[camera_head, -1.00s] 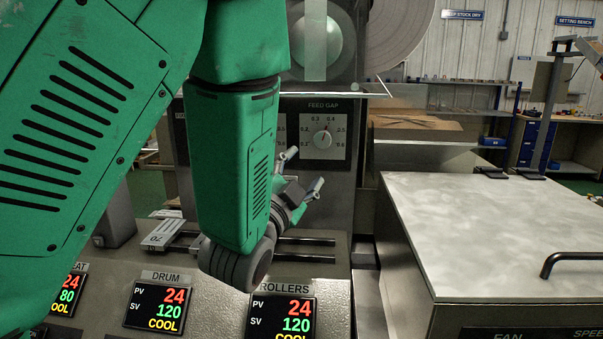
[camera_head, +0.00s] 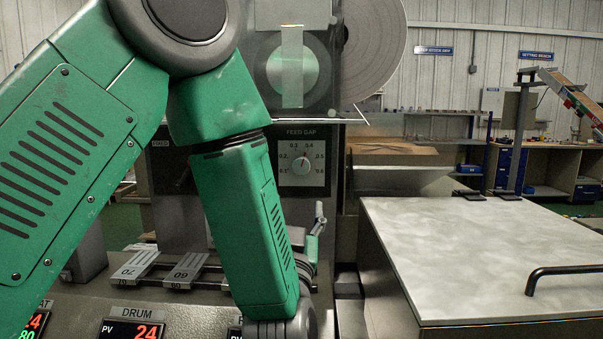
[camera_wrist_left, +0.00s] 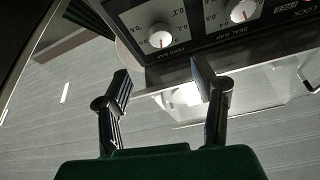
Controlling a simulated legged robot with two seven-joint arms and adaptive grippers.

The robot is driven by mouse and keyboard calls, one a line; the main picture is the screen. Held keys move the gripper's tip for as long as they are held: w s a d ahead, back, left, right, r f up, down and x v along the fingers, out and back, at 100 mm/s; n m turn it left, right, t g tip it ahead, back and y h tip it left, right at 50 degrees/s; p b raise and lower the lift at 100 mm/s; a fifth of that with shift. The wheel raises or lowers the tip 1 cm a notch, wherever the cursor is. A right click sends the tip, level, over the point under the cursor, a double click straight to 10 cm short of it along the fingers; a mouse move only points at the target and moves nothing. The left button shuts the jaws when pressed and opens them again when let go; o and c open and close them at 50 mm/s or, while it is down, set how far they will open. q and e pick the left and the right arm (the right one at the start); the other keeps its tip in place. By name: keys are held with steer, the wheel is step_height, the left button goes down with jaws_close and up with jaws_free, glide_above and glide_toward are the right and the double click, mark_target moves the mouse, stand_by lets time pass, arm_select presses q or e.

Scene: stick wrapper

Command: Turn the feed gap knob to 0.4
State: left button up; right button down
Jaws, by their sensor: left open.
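The feed gap knob (camera_head: 302,166) is a white round knob on a pale dial plate under the FEED GAP label. The knob also shows in the left wrist view (camera_wrist_left: 160,37), upside down, beyond the fingers. My left gripper (camera_wrist_left: 162,78) is open and empty, its two fingers spread apart below the knob and not touching it. In the head view it is mostly hidden behind my green forearm, with one finger showing below the dial. My right gripper is not in view.
The seal gap knob (camera_wrist_left: 243,11) is beside the feed gap knob in the wrist view. A grey machine lid (camera_head: 470,245) with a black handle (camera_head: 560,274) is at right. A large paper roll (camera_head: 375,45) is above. Temperature displays (camera_head: 133,330) are at the bottom.

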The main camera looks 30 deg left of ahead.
mark_target(301, 168)
arm_select(q)
steer(key=p+x, duration=0.2)
steer(key=x, duration=1.1)
steer(key=shift+r+p, duration=0.1)
steer(key=shift+p, duration=0.25)
steer(key=shift+m, duration=0.3)
steer(key=c, duration=1.2)
